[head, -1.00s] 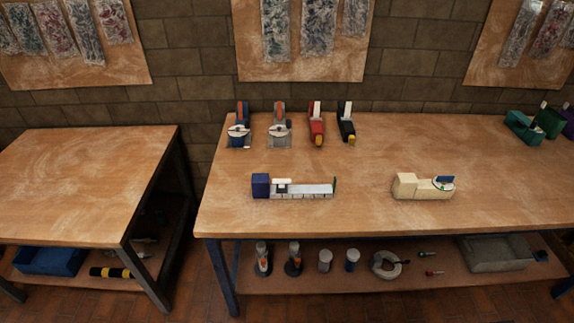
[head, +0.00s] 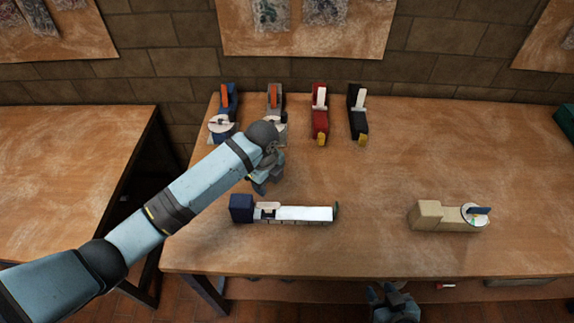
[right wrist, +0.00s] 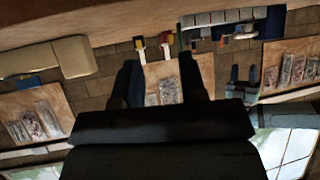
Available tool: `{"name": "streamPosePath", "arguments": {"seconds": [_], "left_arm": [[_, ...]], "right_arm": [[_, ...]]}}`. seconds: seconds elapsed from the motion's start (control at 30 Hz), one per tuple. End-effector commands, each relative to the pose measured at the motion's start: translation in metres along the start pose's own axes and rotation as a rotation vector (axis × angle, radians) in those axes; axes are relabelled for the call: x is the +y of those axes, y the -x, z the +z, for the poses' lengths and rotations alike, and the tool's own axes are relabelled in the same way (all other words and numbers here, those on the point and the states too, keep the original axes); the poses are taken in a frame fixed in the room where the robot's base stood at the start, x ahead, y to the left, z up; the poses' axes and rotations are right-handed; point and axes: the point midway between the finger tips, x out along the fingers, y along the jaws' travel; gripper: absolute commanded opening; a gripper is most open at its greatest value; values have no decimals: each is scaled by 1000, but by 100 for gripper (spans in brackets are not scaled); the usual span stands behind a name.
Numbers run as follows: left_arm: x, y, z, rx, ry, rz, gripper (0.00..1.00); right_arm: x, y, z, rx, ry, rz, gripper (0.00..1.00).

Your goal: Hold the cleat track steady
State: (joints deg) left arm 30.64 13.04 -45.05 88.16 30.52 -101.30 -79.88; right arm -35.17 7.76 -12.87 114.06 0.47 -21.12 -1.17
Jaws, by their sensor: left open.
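The cleat track (head: 305,214) is a long, pale, silvery-white strip with a dark blue block (head: 241,208) at its left end. It lies on the workbench (head: 370,185) near the front edge. My left gripper (head: 262,186) hangs above the bench just behind the track's left part, open and apart from it. My right gripper (head: 392,300) is low, in front of the bench's front edge, away from the track. In the right wrist view its two fingers (right wrist: 162,78) stand apart with nothing between them.
A cream block device with a dial (head: 447,216) sits to the right. Blue, grey, red (head: 320,115) and black (head: 357,114) devices stand along the back; my left arm partly covers the grey one. The bench middle is clear. Another table (head: 70,180) is at left.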

Motion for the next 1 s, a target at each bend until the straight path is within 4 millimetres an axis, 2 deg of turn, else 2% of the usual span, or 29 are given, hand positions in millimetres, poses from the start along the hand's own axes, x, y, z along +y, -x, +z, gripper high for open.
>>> {"name": "streamPosePath", "arguments": {"seconds": [0.07,0.17,0.33,0.5,0.7,0.87,1.0], "left_arm": [[0,0,0,-1,-4,3,43],[0,0,0,-1,-3,2,43],[0,0,0,0,-2,1,43],[0,0,0,0,-1,0,43],[0,0,0,0,0,0,43],[0,0,0,0,0,0,43],[0,0,0,0,0,0,43]], "right_arm": [[-3,2,6,-12,-2,-5,38],[-6,-3,4,-21,-13,-14,38],[-19,-35,-14,-73,-79,-68,38],[-43,-80,-44,-197,-168,-153,38],[-66,-120,-82,-379,-227,-214,38],[-75,-141,-114,-538,-240,-215,38],[-73,-152,-143,-676,-233,-171,38]]}}
